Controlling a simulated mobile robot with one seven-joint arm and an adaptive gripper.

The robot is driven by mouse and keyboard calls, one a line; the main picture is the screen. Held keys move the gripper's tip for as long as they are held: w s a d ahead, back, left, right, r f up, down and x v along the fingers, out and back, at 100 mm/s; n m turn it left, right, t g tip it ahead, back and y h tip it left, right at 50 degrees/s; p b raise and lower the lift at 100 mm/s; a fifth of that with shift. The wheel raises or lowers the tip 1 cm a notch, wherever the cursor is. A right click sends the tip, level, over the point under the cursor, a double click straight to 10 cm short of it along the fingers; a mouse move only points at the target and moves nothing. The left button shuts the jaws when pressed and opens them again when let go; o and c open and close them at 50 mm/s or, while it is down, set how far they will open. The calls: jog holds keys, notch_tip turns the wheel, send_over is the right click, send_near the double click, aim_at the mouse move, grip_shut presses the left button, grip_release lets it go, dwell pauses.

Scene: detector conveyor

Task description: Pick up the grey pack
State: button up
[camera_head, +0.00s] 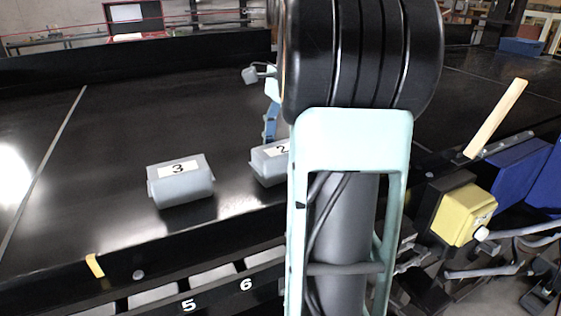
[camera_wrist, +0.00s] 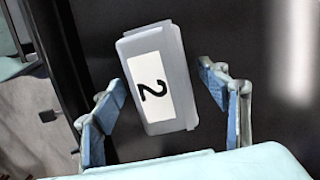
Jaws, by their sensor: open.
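A grey pack labelled 2 (camera_head: 268,170) lies on the black conveyor, partly hidden by my arm in the head view. In the wrist view this pack (camera_wrist: 178,58) shows from above, slightly tilted in the picture. My gripper (camera_wrist: 163,88) is open, with one blue-padded finger on each side of the pack's near part. Gaps show between the fingers and the pack; their height relative to it is hard to tell. A second grey pack labelled 3 (camera_head: 181,190) lies to the left on the conveyor. In the head view my gripper is mostly hidden behind my arm.
The black conveyor (camera_head: 110,130) is clear to the left and behind the packs. Its front edge has numbered bays below, marked 5 and 6. A yellow box (camera_head: 462,214) and a wooden strip (camera_head: 496,118) are at the right.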

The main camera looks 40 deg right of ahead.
aim_at(279, 148)
jog(key=c, duration=1.6)
jog(key=shift+r, duration=0.1)
jog(key=shift+c, duration=0.2)
jog(key=shift+r, duration=0.45)
notch_tip(279, 148, up, 2)
jog(key=shift+r, duration=0.25)
jog(key=s+d+r, duration=0.6)
jog(key=s+r, duration=0.3)
jog(key=s, duration=0.3)
jog(key=shift+s+d+r, duration=0.25)
jog(key=shift+d, duration=0.05)
